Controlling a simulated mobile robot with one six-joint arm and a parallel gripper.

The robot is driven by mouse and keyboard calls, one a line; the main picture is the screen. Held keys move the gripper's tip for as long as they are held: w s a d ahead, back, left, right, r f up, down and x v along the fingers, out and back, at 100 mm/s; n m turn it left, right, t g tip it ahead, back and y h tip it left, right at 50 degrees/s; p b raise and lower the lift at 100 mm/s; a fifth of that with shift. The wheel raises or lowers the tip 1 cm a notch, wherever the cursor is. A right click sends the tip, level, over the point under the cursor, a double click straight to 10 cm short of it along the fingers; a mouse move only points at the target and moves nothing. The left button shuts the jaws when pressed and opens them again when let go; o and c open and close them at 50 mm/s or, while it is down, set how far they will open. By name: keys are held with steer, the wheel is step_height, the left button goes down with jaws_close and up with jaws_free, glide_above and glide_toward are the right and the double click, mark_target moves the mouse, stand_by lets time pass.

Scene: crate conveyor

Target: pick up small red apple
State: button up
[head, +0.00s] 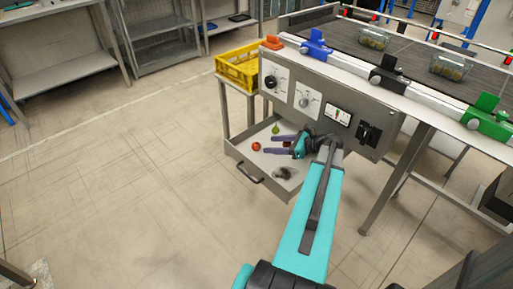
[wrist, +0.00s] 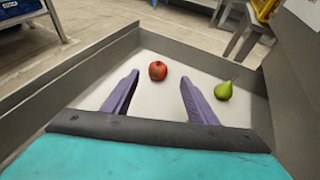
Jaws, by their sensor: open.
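The small red apple (wrist: 158,70) lies on the pale floor of an open drawer (head: 225,150), and it also shows in the head view (head: 256,146). In the wrist view it is just beyond my fingertips and between their lines. My gripper (wrist: 157,83) is open with its two purple fingers apart and nothing between them. In the head view my gripper (head: 274,144) reaches into the drawer from the right, with the apple to the left of the fingers.
A green pear (wrist: 223,90) lies right of my right finger; it also shows in the head view (head: 275,129). A dark object (head: 284,173) lies near the drawer front. A control panel (head: 318,100) stands above the drawer. A yellow crate (head: 238,68) stands behind. Drawer walls surround the fruit.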

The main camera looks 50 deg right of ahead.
mark_target(259, 145)
steer(key=shift+x, duration=0.75)
steer(key=shift+w+f, duration=0.1)
steer(key=shift+a+b+x, duration=0.2)
steer(key=shift+b+x, duration=0.45)
steer(key=shift+x, duration=1.9)
steer(key=c, duration=1.1)
